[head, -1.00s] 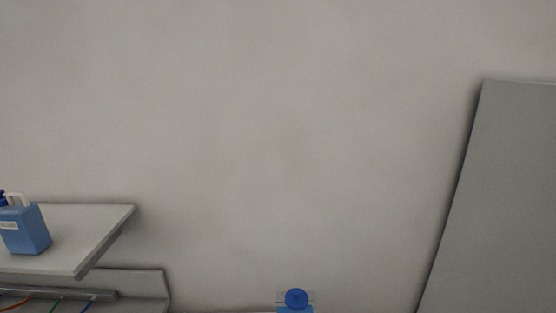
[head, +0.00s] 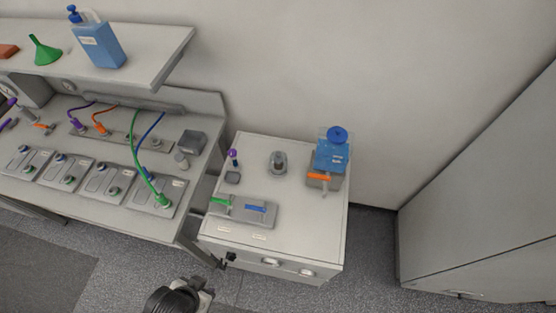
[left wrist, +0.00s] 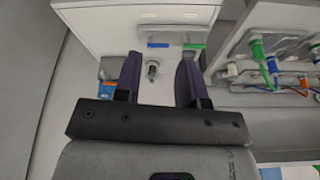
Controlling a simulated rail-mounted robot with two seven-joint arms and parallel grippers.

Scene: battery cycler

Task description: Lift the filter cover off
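I cannot tell for sure which part is the filter cover. A small grey round fitting (head: 278,163) stands upright on the white cabinet top (head: 300,225). Near it is a blue bottle (head: 331,155) with a round blue cap, above a tan block with an orange handle (head: 319,177). My left gripper (head: 203,292) is at the bottom edge of the head view, in front of the cabinet and apart from these things. In the left wrist view its two dark fingers (left wrist: 158,62) are spread and empty, with the fitting (left wrist: 152,69) showing beyond them. My right gripper is not in view.
A grey tray (head: 271,216) with green and blue handles lies on the cabinet's front left. A purple-topped piece (head: 233,156) stands behind it. A bench (head: 100,219) with several modules and cables is left, under a shelf (head: 150,50). A tall grey panel (head: 490,170) is right.

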